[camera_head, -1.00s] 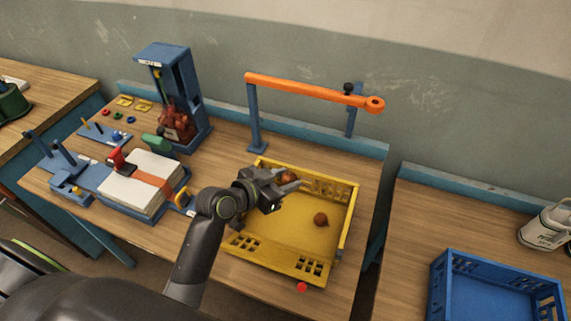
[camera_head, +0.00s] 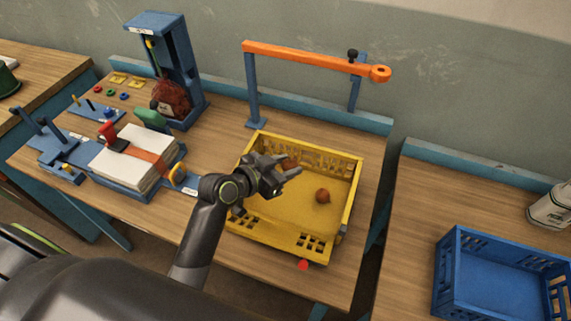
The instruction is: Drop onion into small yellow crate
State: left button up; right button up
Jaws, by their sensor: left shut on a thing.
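The small yellow crate (camera_head: 348,214) stands on the wooden table in the middle. One brown onion (camera_head: 323,196) lies on its floor, right of the middle. My left gripper (camera_head: 286,167) is over the back left part of the crate, inside its outline. It is shut on another brown onion (camera_head: 289,164), partly hidden by the fingers. I cannot tell exactly how high this onion is above the crate floor. My right gripper is not in view.
An orange bar (camera_head: 305,57) on blue posts stands behind the crate. To the left are a blue press (camera_head: 165,60) with a reddish sack (camera_head: 172,97) and a white stack (camera_head: 135,160). A blue crate (camera_head: 505,250) is on the right table.

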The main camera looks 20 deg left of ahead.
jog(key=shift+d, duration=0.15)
pick_arm(q)
jog(key=o, duration=1)
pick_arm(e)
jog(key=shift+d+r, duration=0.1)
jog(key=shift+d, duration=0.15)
pick_arm(q)
jog(key=shift+o, duration=0.2)
jog(key=shift+s+r, duration=0.1)
jog(key=b+v, duration=0.2)
jog(key=v, duration=1.5)
jog(key=shift+a, duration=0.15)
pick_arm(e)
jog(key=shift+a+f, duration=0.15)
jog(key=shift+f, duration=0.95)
